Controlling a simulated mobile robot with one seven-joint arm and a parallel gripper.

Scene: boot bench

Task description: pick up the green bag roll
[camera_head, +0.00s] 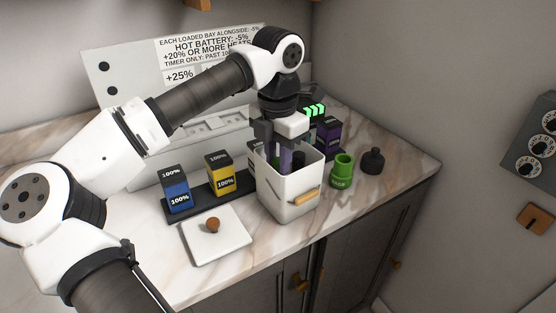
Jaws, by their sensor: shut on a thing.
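A green cylinder (342,170), which looks like the green bag roll, stands upright on the counter, just right of the white bin (288,200). My gripper (285,158) points down into the open top of that bin, left of the green cylinder and apart from it. It is shut on a narrow purplish thing (286,156) between its fingers. The lower end of this thing is hidden by the bin's wall, so I cannot tell fully what it is.
Blue (176,189) and yellow (220,174) battery blocks stand in a dark tray to the left. A white lidded plate (215,236) with a brown knob lies in front. A black bottle-like thing (372,161) and a purple block (328,136) stand near the green cylinder.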

